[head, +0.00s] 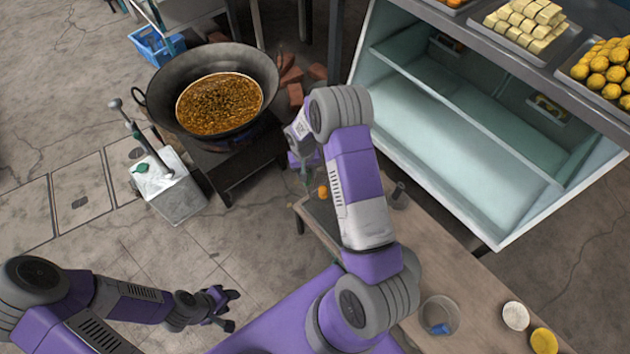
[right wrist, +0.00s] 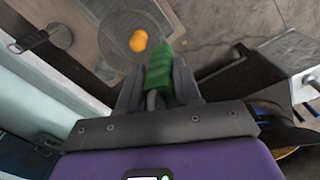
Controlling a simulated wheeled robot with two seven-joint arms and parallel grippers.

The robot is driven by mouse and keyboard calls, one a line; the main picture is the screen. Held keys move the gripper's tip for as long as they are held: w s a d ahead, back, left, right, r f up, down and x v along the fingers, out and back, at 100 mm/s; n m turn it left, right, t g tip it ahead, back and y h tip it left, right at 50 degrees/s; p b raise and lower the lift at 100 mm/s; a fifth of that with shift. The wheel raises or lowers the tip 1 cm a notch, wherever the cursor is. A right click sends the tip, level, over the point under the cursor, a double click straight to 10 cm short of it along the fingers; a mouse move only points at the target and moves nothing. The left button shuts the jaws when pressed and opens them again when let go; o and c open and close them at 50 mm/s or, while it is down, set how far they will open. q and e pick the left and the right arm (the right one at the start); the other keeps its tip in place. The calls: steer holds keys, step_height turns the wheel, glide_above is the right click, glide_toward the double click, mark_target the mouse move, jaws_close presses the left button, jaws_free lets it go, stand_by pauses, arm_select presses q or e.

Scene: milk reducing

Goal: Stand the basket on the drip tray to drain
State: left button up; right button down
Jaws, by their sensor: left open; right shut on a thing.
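My right gripper (right wrist: 158,90) is shut on the green handle (right wrist: 159,70) of the basket. The basket (right wrist: 118,57) is a round, see-through mesh with an orange ball (right wrist: 138,40) showing in it; the ball also shows in the head view (head: 322,191). The basket is over the end of the wooden table, by a grey tray surface (right wrist: 108,14) that looks like the drip tray. I cannot tell whether they touch. My right arm hides much of this spot in the head view. My left gripper (head: 231,310) is open and empty, low at the left, away from the table.
A wok (head: 212,90) of brown liquid stands on a stove behind the table end. A steel box (head: 170,190) with a lever stands left. A glass-sided cabinet (head: 470,130) borders the table's right. A clear container (head: 438,315) and two small bowls (head: 515,316) sit on the near table.

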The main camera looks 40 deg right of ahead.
steer(key=d+f+m+b, duration=0.1)
steer(key=d+f+b, duration=0.2)
steer(key=f, duration=0.8)
steer(key=shift+f+b, duration=0.2)
steer(key=shift+b, duration=0.8)
steer(key=shift+d, duration=0.1)
steer(key=shift+f+b, duration=0.4)
steer(key=c, duration=0.7)
jaws_free()
steer(key=shift+r, duration=0.1)
step_height(320, 180, up, 8)
steer(key=p, duration=0.2)
steer(key=shift+a+f, duration=0.2)
steer(key=shift+f, duration=0.05)
